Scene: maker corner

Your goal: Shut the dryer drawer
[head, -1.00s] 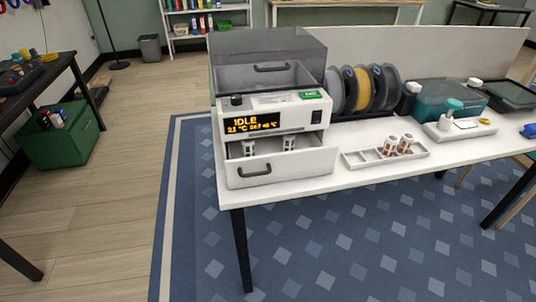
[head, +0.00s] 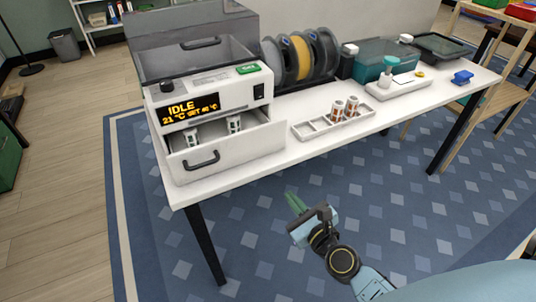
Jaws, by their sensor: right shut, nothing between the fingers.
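The dryer (head: 208,100) is a white box with a clear grey lid and a lit display reading IDLE, at the left end of the table. Its drawer (head: 240,147) is pulled out at the front, with a dark handle (head: 202,161) on its face. Two small white-and-dark cylinders (head: 234,124) stand inside it. My right gripper (head: 293,203) is shut and empty, below and to the right of the drawer, in front of the table and apart from it. My left gripper is not in view.
The white table (head: 262,165) also holds a tray (head: 313,127) with several cylinders, a row of spools (head: 299,57), a teal box (head: 376,64) and a blue item (head: 462,77). Blue patterned carpet (head: 380,200) lies clear in front.

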